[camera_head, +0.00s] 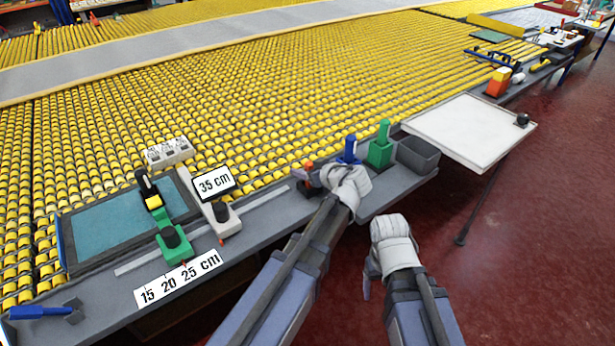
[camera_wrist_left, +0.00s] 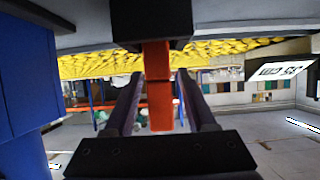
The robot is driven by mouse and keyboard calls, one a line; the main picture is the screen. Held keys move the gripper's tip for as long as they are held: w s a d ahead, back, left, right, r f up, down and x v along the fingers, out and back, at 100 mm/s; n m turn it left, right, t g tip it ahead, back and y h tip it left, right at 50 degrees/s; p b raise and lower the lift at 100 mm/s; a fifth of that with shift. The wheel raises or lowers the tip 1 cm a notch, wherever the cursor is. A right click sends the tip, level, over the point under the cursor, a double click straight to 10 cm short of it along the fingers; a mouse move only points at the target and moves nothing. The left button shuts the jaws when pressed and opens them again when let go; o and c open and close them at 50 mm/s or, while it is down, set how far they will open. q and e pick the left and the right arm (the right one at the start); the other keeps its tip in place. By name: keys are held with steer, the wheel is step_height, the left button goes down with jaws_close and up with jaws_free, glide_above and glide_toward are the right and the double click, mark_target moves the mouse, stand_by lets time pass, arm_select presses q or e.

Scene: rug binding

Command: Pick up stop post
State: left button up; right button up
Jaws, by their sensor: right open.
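The stop post appears to be the small orange-red post (camera_head: 307,167) on a dark base, on the grey ledge at the front of the roller table. In the left wrist view, which looks upside down, the red post (camera_wrist_left: 159,95) extends from a black base (camera_wrist_left: 152,22). My left gripper (camera_head: 318,180) is at the post. Its two dark fingers (camera_wrist_left: 158,88) stand one on each side, with narrow gaps visible, so it looks open around the post. My right gripper (camera_head: 368,284) is open and empty, off the ledge above the red floor.
A blue post (camera_head: 349,149), a green post (camera_head: 380,150) and a grey bin (camera_head: 417,154) stand close to the right. A "35 cm" sign (camera_head: 214,183) and a green-based stop (camera_head: 172,240) stand left. A white panel (camera_head: 470,130) juts out at right.

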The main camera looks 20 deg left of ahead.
arm_select(q)
steer(key=shift+a, duration=0.1)
jaws_close()
steer(key=shift+r, duration=0.15)
stand_by(0.4)
step_height(320, 180, up, 10)
steer(key=p, duration=1)
